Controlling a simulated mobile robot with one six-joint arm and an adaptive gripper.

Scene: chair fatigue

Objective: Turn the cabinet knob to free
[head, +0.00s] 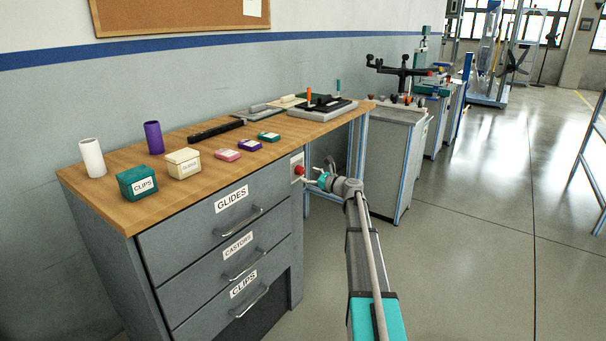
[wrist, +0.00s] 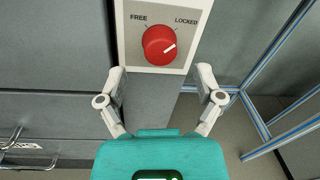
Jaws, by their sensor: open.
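The red cabinet knob (wrist: 159,45) sits on a pale plate (wrist: 186,62) marked FREE at upper left and LOCKED at upper right. The knob's white pointer line is turned toward the LOCKED side. In the head view the knob (head: 299,170) is small, on the right end of the grey drawer cabinet (head: 205,255). My gripper (wrist: 160,76) is open and empty, its fingertips apart, just below the knob in the wrist picture and not touching it. In the head view my gripper (head: 311,176) is just right of the knob.
The cabinet has drawers labelled GLIDES, CASTORS and CLIPS, with bar handles. Its wooden top (head: 215,155) holds boxes, including a green CLIPS box (head: 138,181), and a white cylinder (head: 92,158). Another grey cabinet (head: 390,160) stands behind my arm. Floor at right is open.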

